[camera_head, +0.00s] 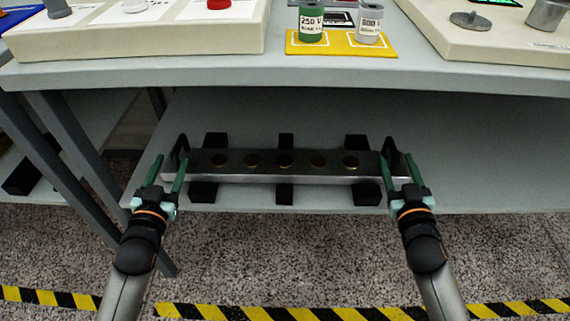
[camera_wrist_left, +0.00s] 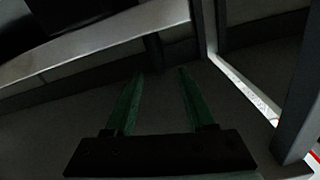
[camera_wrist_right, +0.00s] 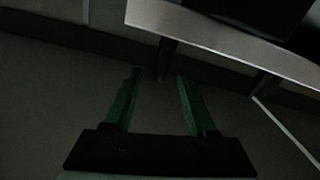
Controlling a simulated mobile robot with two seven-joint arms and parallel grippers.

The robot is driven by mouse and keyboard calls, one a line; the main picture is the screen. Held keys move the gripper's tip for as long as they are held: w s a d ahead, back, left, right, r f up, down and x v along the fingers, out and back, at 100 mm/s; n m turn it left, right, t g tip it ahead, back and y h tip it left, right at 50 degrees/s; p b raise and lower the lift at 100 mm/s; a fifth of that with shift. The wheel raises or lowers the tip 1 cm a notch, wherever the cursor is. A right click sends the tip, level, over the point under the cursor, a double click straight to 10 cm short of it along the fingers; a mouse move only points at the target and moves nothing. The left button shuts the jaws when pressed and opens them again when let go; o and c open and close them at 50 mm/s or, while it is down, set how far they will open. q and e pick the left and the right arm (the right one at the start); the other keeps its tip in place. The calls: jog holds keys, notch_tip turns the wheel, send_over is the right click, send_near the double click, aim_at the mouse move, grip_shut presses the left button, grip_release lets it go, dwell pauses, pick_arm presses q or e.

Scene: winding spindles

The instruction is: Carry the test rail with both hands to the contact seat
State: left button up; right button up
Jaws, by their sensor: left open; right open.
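The test rail (camera_head: 284,179), a long dark bar with a bright front edge and several brass discs on top, lies on black blocks on the lower shelf. A black upright handle shows at its left end (camera_head: 180,147) and another at its right end (camera_head: 389,148). My left gripper (camera_head: 172,157) is open around or just in front of the left handle. My right gripper (camera_head: 395,156) is open at the right handle in the same way. Both wrist views show spread green fingers, left (camera_wrist_left: 160,75) and right (camera_wrist_right: 158,76), with nothing clearly between them. I cannot identify the contact seat.
The tabletop edge (camera_head: 300,74) overhangs the shelf (camera_head: 480,160). On the table are a yellow mat (camera_head: 340,48) with a green can (camera_head: 311,22) and a grey can (camera_head: 369,22), and pale consoles at both sides. A table leg (camera_head: 75,150) stands left. Striped tape marks the floor.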

aim_at(173, 153)
pick_arm(q)
jog(key=shift+w+d, duration=0.15)
jog(key=shift+w, duration=3)
pick_arm(e)
jog(key=shift+w+d, duration=0.1)
jog(key=shift+w, duration=3.05)
pick_arm(q)
jog(key=shift+c, duration=0.2)
grip_shut()
pick_arm(e)
grip_shut()
pick_arm(q)
jog(key=shift+r, duration=0.3)
pick_arm(e)
jog(key=shift+r, duration=0.25)
